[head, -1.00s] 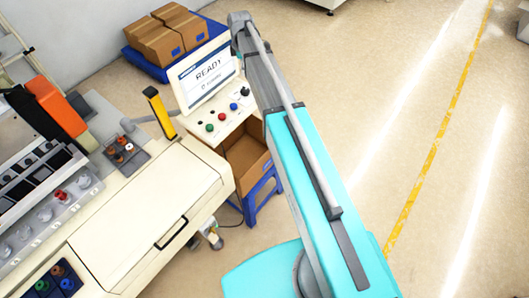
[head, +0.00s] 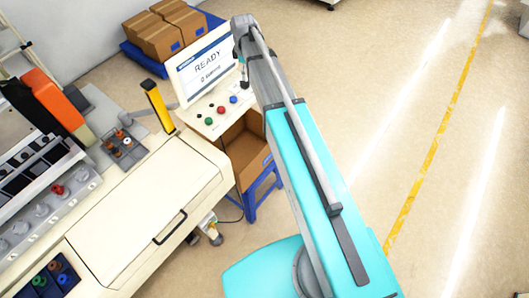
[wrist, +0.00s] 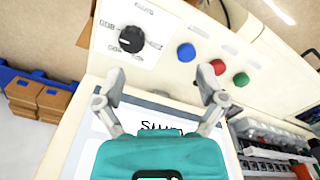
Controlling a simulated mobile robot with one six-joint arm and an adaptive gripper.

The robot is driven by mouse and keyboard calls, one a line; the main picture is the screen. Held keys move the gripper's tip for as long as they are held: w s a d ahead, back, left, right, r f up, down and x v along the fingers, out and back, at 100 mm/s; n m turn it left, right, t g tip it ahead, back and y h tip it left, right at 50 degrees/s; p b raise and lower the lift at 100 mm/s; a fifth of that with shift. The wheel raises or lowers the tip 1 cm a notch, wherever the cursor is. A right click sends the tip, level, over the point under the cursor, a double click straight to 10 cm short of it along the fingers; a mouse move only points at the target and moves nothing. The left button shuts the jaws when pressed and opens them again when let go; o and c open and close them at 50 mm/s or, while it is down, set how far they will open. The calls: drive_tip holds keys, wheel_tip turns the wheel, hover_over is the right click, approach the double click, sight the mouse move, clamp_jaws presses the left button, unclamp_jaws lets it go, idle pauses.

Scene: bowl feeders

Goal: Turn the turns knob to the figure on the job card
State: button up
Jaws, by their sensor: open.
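A black knob (wrist: 131,39) sits on the cream control panel (wrist: 165,28) in the upper left of the wrist view, with small printed labels around it that I cannot read. My gripper (wrist: 161,78) is open and empty, its two fingers apart over the panel's edge near the screen, below and right of the knob and not around it. In the head view, the panel carries a screen (head: 208,66) reading READY. My arm's upper end is beside the panel, and my gripper is hidden there. I cannot make out a job card.
Beside the knob are a blue button (wrist: 186,51), a red button (wrist: 217,66) and a green button (wrist: 241,79). A yellow post (head: 158,107) stands left of the screen. Cardboard boxes (head: 166,36) are behind it. The floor to the right is clear.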

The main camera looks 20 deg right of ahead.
drive_tip(key=s+f+m+b, duration=1.2)
drive_tip(key=s+f+b, duration=0.6)
drive_tip(key=s, duration=0.5)
drive_tip(key=shift+s+d+f+m+b, duration=0.2)
drive_tip(key=shift+s+f+m+b, duration=0.15)
drive_tip(key=shift+f, duration=0.4)
drive_tip(key=shift+s+f+m+b, duration=0.25)
drive_tip(key=shift+s+b, duration=0.05)
drive_tip(key=shift+b, duration=0.05)
idle(1.8)
